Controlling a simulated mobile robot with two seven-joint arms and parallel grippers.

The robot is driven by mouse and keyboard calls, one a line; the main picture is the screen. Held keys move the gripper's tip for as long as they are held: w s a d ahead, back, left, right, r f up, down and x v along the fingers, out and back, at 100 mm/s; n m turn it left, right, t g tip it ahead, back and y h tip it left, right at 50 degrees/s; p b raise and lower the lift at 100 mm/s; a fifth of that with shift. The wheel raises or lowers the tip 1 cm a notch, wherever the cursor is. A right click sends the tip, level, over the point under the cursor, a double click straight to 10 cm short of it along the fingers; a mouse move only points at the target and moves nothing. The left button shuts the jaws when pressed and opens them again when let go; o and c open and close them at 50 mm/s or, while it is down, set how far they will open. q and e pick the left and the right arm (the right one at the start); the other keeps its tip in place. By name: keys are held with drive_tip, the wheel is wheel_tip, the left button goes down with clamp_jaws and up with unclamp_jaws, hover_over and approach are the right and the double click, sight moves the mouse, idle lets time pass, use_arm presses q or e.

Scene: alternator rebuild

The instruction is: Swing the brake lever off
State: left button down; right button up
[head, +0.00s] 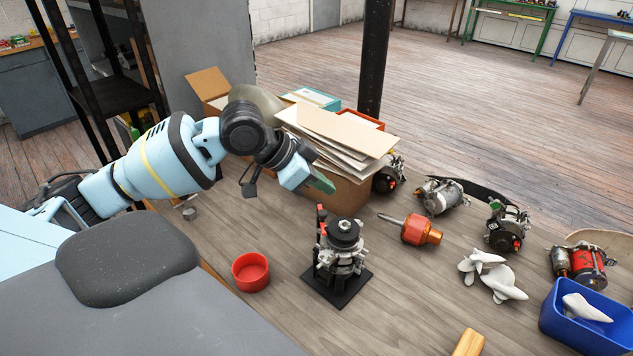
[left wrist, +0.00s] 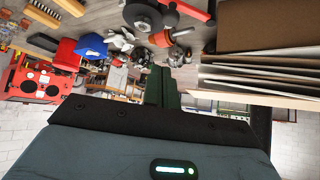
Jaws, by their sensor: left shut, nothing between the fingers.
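The alternator (head: 341,248) stands upright on a black base plate (head: 338,291), with a dark round pulley (head: 344,231) on top. The red-tipped brake lever (head: 321,216) stands upright at its left rear side. In the left wrist view, a red bar (left wrist: 188,8) at the top edge beside the pulley (left wrist: 163,15) looks like the lever. My left gripper (head: 321,186) is above and behind the alternator, apart from the lever. Its green fingers (left wrist: 161,86) are shut and empty. My right gripper is not in view.
A box of cardboard sheets (head: 348,190) stands close behind my left gripper. A red cup (head: 251,271) is left of the alternator.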

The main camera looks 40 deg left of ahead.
sight(322, 213)
use_arm(q)
drive_tip(key=x, duration=0.7)
drive_tip(key=shift+d, duration=0.1)
drive_tip(key=shift+s+a, duration=0.65)
drive_tip(key=shift+s+a+f+p, duration=0.15)
drive_tip(key=shift+s+a+p, duration=0.2)
drive_tip(key=shift+s, duration=0.3)
drive_tip(key=shift+s+a+f, duration=0.2)
drive_tip(key=shift+s+a, duration=0.05)
drive_tip(key=shift+a, duration=0.05)
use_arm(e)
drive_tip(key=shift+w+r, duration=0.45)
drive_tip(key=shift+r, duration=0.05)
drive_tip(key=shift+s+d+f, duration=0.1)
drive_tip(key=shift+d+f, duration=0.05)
